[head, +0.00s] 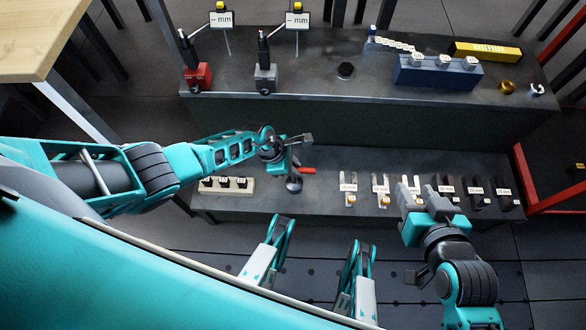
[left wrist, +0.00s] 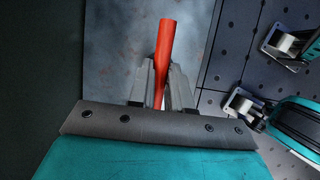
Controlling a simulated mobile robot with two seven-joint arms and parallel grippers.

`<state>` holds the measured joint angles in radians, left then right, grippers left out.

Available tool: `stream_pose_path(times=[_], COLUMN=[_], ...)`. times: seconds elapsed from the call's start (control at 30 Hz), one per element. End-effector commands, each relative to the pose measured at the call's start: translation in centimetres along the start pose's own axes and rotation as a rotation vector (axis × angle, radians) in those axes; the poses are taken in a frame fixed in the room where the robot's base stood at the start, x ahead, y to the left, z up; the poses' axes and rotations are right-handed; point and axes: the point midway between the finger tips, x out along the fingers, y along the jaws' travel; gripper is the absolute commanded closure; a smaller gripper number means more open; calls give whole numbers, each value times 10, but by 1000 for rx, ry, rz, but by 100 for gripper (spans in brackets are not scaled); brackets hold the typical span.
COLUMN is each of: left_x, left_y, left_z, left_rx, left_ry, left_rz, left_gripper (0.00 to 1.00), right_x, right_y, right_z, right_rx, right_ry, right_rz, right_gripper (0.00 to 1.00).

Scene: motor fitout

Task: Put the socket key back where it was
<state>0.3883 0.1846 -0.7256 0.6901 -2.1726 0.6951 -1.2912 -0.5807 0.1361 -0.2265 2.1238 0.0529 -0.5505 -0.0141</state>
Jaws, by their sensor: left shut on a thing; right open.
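My left gripper (head: 292,160) is over the lower shelf, left of its middle. It is shut on the red-handled tool, the socket key (head: 302,170). In the left wrist view the socket key (left wrist: 165,45) is a red rod pinched between the two grey fingers (left wrist: 162,85); its lower part is hidden behind the gripper. The socket key appears tilted in the head view, and I cannot tell whether it touches the shelf. My right gripper (head: 410,195) is open at the lower shelf's front right, close to the labelled pieces.
The lower shelf (head: 320,205) carries a pale block with black parts (head: 228,184) at left and several labelled pieces (head: 477,192) at right. The raised shelf (head: 310,82) holds a red stand (head: 198,77), a grey stand (head: 265,78), a blue block (head: 437,73) and a yellow box (head: 487,51).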

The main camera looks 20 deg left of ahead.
Motion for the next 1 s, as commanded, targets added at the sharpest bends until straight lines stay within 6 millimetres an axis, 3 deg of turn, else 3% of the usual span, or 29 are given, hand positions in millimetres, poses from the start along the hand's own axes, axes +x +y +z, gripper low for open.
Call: stream_pose_path(times=[0.37,0.4,0.63,1.0], left_x=[4,2,2,-7], left_y=[1,0,0,0], left_z=[-1,-1,-1,2], left_rx=[1,0,0,0], left_ry=[-2,0,0,0], left_rz=[2,0,0,0], left_gripper=[100,78,56,56], right_x=[2,1,1,-4], right_y=[-1,-1,-1,0], right_z=[0,-2,-1,-7], right_rx=[-1,-2,-5,-7], right_ry=[8,7,5,6], right_rz=[-3,-3,-4,-2], right_gripper=[57,57,57,57])
